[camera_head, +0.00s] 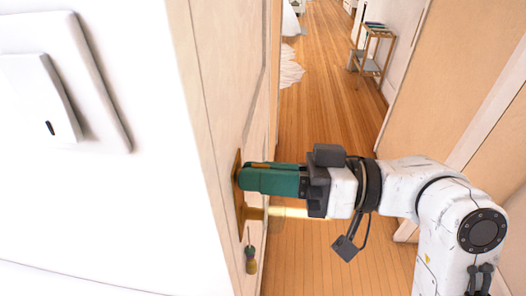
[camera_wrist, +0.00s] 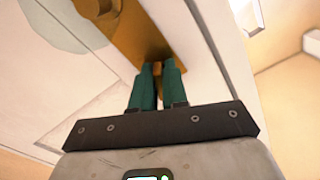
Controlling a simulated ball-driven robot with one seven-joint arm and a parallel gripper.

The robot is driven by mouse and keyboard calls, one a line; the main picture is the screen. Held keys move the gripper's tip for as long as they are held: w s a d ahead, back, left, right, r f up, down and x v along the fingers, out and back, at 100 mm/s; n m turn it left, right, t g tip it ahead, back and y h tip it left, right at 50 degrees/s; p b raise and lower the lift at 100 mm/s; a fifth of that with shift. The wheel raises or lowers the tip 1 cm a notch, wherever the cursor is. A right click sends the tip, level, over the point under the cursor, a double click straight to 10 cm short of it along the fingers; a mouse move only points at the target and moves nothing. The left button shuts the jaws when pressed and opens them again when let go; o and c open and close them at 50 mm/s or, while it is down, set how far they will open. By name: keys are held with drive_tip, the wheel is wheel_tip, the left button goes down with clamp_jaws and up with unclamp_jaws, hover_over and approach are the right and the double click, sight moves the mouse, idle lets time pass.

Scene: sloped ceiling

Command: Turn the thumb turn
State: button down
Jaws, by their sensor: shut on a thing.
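A brass plate (camera_head: 238,205) is fixed to the pale door (camera_head: 222,100) at the left of the head view. My gripper (camera_head: 242,177) reaches it from the right, its green fingers pointing at the plate's upper part. The fingers are shut on the thumb turn, which they almost wholly hide. In the wrist view my gripper (camera_wrist: 160,68) shows with its fingertips close together at the end of the brass plate (camera_wrist: 140,42). I cannot tell the thumb turn's angle.
A brass lever handle (camera_head: 289,212) sticks out just below my fingers. A white wall with a light switch (camera_head: 45,85) is at the left. Behind lies a wood-floored corridor (camera_head: 325,90) with a small shelf stand (camera_head: 372,50).

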drive_tip(key=m+p, duration=0.4)
drive_tip(key=p, duration=0.1)
drive_tip(key=shift+r, duration=0.35)
drive_tip(key=m+p, duration=0.3)
drive_tip(key=p, duration=0.2)
drive_tip(key=m+p, duration=0.3)
drive_tip(key=p, duration=0.1)
drive_tip(key=shift+f+p, duration=0.1)
drive_tip(key=shift+p, duration=0.2)
drive_tip(key=shift+f+m+p, duration=0.2)
drive_tip(key=shift+m+p, duration=0.7)
drive_tip(key=shift+f, duration=0.1)
drive_tip(key=c, duration=1.2)
unclamp_jaws()
drive_tip(key=shift+c, duration=0.2)
drive_tip(key=shift+d, duration=0.1)
drive_tip(key=d+b, duration=0.1)
drive_tip(key=d, duration=0.9)
drive_tip(key=shift+s+d+b, duration=0.15)
drive_tip(key=shift+d+b, duration=0.2)
drive_tip(key=shift+b, duration=0.05)
